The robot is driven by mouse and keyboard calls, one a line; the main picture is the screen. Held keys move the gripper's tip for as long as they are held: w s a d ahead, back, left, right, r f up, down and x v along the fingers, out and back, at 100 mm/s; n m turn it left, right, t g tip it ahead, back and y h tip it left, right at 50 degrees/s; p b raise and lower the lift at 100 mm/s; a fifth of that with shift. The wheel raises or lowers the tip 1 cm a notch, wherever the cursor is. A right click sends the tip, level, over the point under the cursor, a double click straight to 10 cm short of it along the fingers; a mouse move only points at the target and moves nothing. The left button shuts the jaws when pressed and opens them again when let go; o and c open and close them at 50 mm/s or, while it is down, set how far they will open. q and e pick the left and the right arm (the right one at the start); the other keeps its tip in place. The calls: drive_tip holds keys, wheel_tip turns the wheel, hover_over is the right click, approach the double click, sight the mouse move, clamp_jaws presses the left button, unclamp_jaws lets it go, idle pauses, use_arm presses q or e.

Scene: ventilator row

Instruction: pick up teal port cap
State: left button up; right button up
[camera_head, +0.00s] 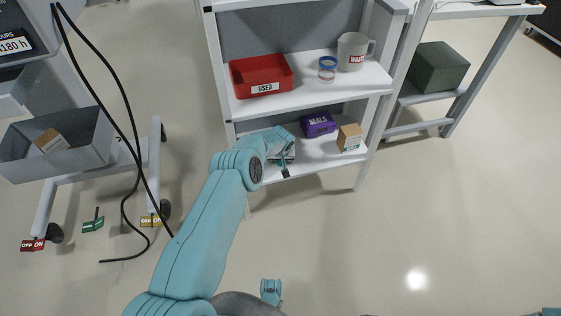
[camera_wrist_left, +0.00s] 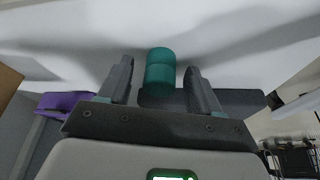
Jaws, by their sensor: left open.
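The teal port cap (camera_wrist_left: 160,72) is a small teal cylinder with a ring-like groove. In the left wrist view it lies between the two dark fingers of my left gripper (camera_wrist_left: 159,76), with a gap on each side. The fingers are open and do not visibly touch it. Pale shelf surface is behind it. In the head view my left gripper (camera_head: 286,165) is over the left part of the lower shelf, and the arm hides most of that spot; I cannot make out the cap there.
The white lower shelf (camera_head: 318,168) also holds a purple SEALS box (camera_head: 318,124) and a brown carton (camera_head: 349,137) to the right. The upper shelf bears a red USED tray (camera_head: 262,75), a blue-banded jar (camera_head: 327,68) and a mug (camera_head: 352,51). Floor in front is clear.

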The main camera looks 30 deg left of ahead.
use_arm(q)
drive_tip(key=c, duration=1.1)
